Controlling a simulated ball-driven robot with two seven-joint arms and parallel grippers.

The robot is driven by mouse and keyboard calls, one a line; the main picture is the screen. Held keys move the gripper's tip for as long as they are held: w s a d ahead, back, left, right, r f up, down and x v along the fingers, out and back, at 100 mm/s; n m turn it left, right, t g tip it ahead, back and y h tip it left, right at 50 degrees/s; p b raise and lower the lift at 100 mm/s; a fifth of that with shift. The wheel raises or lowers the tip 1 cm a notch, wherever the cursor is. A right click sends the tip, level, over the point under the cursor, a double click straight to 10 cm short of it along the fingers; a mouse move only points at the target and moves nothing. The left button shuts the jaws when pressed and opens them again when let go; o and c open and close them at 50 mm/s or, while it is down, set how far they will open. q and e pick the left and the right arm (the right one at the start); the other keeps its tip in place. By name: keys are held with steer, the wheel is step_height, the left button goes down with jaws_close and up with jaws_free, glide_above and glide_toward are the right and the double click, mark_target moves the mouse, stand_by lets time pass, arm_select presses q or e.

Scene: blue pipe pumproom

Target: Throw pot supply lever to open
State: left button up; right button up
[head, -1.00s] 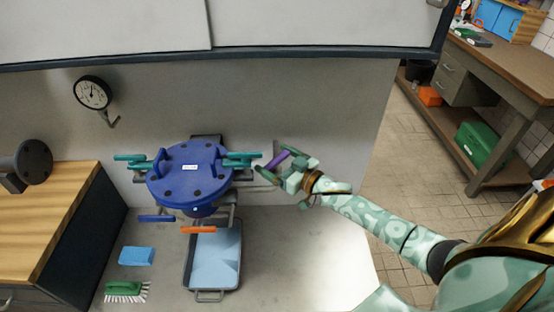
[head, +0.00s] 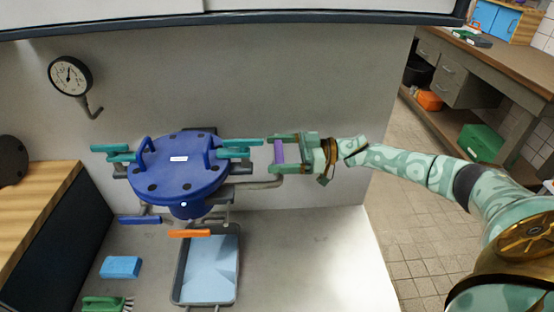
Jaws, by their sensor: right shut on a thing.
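A purple lever handle (head: 278,152) stands upright to the right of the blue round pot lid (head: 178,172), at the end of a grey pipe (head: 262,184). My right gripper (head: 277,153) reaches in from the right and is shut on this purple handle, one finger above and one below in the picture. Other levers sit around the pot: teal handles (head: 240,143) at its right and left, a dark blue handle (head: 140,219) and an orange handle (head: 190,233) at the front. I cannot read which handle is labelled pot supply. My left gripper is not in view.
A pressure gauge (head: 70,76) hangs on the back wall. A grey tray (head: 236,268) lies below the pot, with a blue sponge (head: 120,267) and green brush (head: 102,303) to its left. The bench right of the tray is clear.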

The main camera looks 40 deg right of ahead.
steer(key=shift+r+g, duration=0.1)
steer(key=shift+g, duration=0.2)
steer(key=o, duration=0.7)
steer(key=b+v, duration=0.1)
steer(key=v, duration=1.5)
steer(key=shift+d+f, duration=0.2)
steer(key=shift+f, duration=0.1)
